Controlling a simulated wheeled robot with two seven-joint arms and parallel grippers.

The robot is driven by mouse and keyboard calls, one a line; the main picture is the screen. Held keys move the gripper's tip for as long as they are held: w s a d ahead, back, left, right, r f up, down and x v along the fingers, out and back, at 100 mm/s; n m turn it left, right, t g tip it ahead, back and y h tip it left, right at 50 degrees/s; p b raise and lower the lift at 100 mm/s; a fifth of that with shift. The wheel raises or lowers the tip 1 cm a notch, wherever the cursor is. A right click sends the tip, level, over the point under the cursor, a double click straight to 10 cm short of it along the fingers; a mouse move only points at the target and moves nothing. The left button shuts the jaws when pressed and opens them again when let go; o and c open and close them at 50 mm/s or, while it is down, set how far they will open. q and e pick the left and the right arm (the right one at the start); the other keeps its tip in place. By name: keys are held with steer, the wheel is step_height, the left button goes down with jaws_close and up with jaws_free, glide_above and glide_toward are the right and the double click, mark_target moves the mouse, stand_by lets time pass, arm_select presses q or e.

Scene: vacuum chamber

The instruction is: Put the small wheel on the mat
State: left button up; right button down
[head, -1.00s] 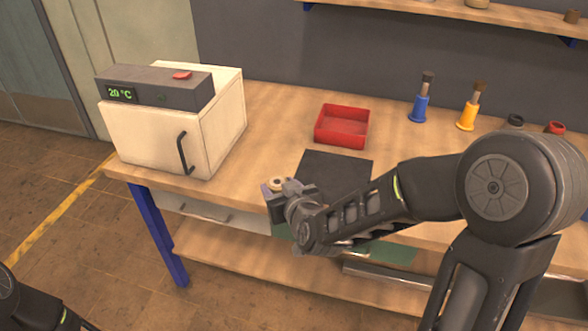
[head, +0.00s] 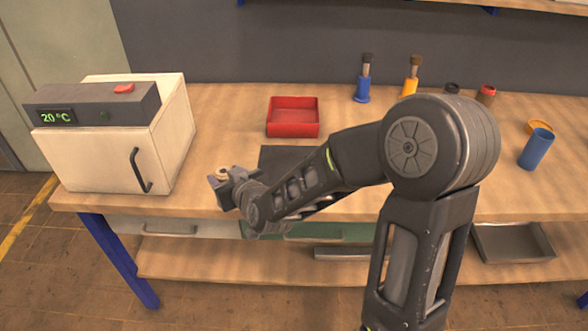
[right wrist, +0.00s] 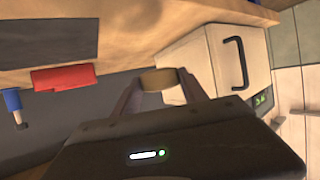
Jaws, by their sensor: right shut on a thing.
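My right gripper (head: 222,178) is shut on the small wheel (head: 223,171), a tan ring-like piece, and holds it above the front part of the bench, left of the mat. In the right wrist view the wheel (right wrist: 159,79) sits between the two fingertips (right wrist: 160,86). The dark mat (head: 282,156) lies flat on the bench, partly hidden behind my right arm; its visible part is bare. My left gripper is not in view.
A red tray (head: 293,130) stands behind the mat. A white oven-like box (head: 112,158) with a 20 °C display stands at the left. A blue cup (head: 536,149) is at the right.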

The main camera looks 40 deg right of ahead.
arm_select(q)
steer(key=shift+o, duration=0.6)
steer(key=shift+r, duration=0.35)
arm_select(e)
steer(key=d+r+m+h, duration=0.1)
steer(key=d+m+h, duration=0.1)
steer(key=d, duration=1.5)
steer(key=shift+w+d+r+h, duration=0.2)
steer(key=shift+w+h, duration=0.1)
steer(key=shift+h, duration=0.1)
arm_select(q)
steer(key=shift+p, duration=0.3)
arm_select(e)
glide_above(286, 173)
steer(key=s+a, duration=0.2)
steer(key=f, duration=0.6)
steer(key=shift+d, duration=0.2)
step_height(286, 173, down, 4)
steer(key=shift+f, duration=0.1)
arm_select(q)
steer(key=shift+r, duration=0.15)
